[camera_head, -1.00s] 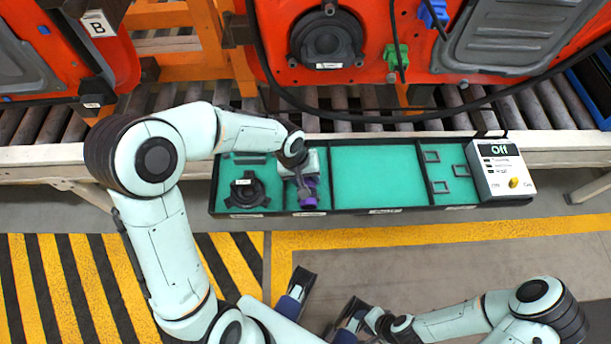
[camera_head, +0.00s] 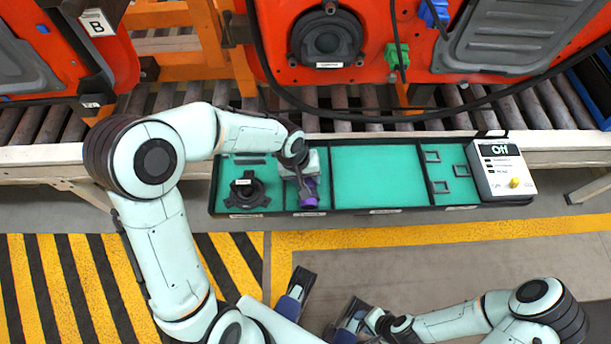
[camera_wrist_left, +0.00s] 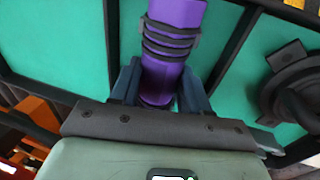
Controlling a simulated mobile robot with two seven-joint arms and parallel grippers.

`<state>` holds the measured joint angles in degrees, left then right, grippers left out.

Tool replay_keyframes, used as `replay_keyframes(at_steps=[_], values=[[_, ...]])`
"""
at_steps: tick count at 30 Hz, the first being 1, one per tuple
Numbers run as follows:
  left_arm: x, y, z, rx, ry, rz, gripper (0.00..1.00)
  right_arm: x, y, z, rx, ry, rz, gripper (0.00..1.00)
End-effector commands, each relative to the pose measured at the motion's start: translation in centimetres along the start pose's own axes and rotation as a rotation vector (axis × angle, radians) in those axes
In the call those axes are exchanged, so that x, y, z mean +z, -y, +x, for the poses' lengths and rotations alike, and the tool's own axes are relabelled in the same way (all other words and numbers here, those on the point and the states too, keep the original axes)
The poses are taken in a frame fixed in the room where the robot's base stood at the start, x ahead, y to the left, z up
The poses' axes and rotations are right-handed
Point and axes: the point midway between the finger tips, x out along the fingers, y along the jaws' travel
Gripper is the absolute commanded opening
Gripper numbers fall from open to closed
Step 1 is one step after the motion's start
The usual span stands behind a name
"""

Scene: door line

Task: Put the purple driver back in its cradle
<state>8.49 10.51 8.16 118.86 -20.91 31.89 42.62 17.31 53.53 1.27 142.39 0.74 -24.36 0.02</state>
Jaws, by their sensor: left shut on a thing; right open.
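The purple driver (camera_head: 308,194) is in the second compartment from the left of the green-floored tray (camera_head: 375,170). My left gripper (camera_head: 304,180) is over it and shut on it. In the left wrist view the purple body (camera_wrist_left: 172,50) with dark bands is between the two fingers (camera_wrist_left: 162,90). I cannot tell whether the driver touches the floor. A black round holder with spread feet (camera_head: 246,189), likely the cradle, stands in the leftmost compartment. It also shows at the right of the left wrist view (camera_wrist_left: 300,95). My right gripper (camera_head: 326,300) is open, low in the view, away from the tray.
The wide middle compartment is empty. Small dark square frames (camera_head: 461,170) lie in the right compartment. A control box reading "Off" (camera_head: 503,170) stands at the tray's right end. Behind are rollers (camera_head: 60,122), a black cable (camera_head: 440,117) and orange-red door panels (camera_head: 390,60).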

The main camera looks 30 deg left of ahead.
Motion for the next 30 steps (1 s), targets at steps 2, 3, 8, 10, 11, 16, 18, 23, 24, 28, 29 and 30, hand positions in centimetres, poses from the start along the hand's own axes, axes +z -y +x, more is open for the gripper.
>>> replay_keyframes(at_steps=[2, 3, 8, 10, 11, 16, 18, 23, 24, 28, 29, 30], values=[[0.46, -0.59, 0.38, 0.009, 0.004, 0.006, 0.00, -0.01, -0.09, 0.27, 0.000, 0.001, 0.000, 0.43], [0.46, -0.59, 0.38, 0.008, 0.003, 0.006, 0.00, -0.02, -0.12, 0.34, 0.000, 0.001, 0.001, 0.43], [0.46, -0.59, 0.39, 0.007, 0.001, 0.005, 0.00, -0.02, -0.14, 0.42, 0.001, 0.001, 0.001, 0.43], [0.47, -0.59, 0.48, 0.008, 0.002, 0.005, 0.00, -0.02, -0.17, 0.50, 0.001, 0.002, 0.001, 0.43], [0.48, -0.58, 0.53, 0.008, 0.002, 0.005, 0.00, -0.03, -0.18, 0.55, 0.001, 0.002, 0.001, 0.43], [0.52, -0.53, 0.86, 0.008, 0.002, 0.005, 0.00, -0.04, -0.28, 0.86, 0.001, 0.003, 0.001, 0.43], [0.52, -0.51, 0.93, 0.008, 0.002, 0.005, 0.00, -0.05, -0.31, 0.93, 0.001, 0.003, 0.001, 0.43], [0.52, -0.50, 0.92, 0.008, 0.002, 0.005, 0.00, -0.04, -0.30, 0.92, 0.001, 0.003, 0.001, 0.43], [0.51, -0.49, 0.92, 0.008, 0.002, 0.005, 0.00, -0.04, -0.30, 0.92, 0.001, 0.003, 0.001, 0.43], [0.49, -0.44, 0.90, 0.006, 0.002, 0.005, 0.72, -0.05, -0.30, 0.91, 0.001, 0.003, 0.001, 0.43], [0.45, -0.39, 0.88, 0.006, 0.002, 0.004, 0.76, -0.05, -0.30, 0.91, 0.001, 0.003, 0.001, 0.43], [0.39, -0.33, 0.85, 0.005, 0.001, 0.004, 0.76, -0.05, -0.30, 0.90, 0.001, 0.003, 0.001, 0.43]])
